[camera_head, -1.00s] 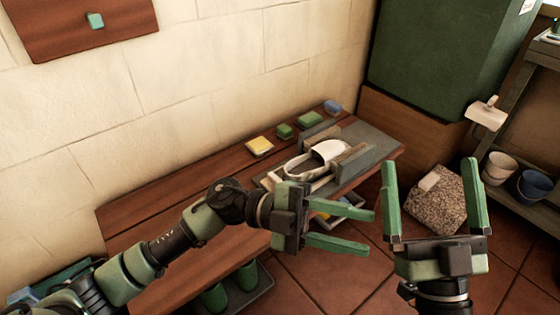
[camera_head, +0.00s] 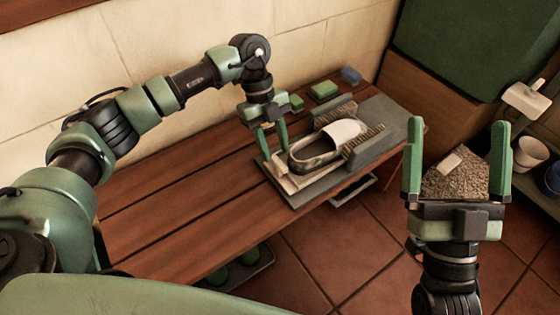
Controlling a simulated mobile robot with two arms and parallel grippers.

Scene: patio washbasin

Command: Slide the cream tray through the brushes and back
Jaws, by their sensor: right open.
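The cream tray (camera_head: 287,184) lies on the grey fixture (camera_head: 305,197) at the far end of the wooden bench. A slipper with a white upper (camera_head: 344,131) and dark sole lies on it, its toe between the two brushes, the back one (camera_head: 335,112) and front one (camera_head: 366,139). My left gripper (camera_head: 275,153) points down at the tray's left end, its fingers apart; whether they grip the tray there is unclear. My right gripper (camera_head: 457,165) is open and empty, held to the right, in front of the floor area beyond the bench.
A green block (camera_head: 323,90) and a blue block (camera_head: 351,75) lie at the bench's back edge near the wall. The left half of the bench (camera_head: 180,205) is clear.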

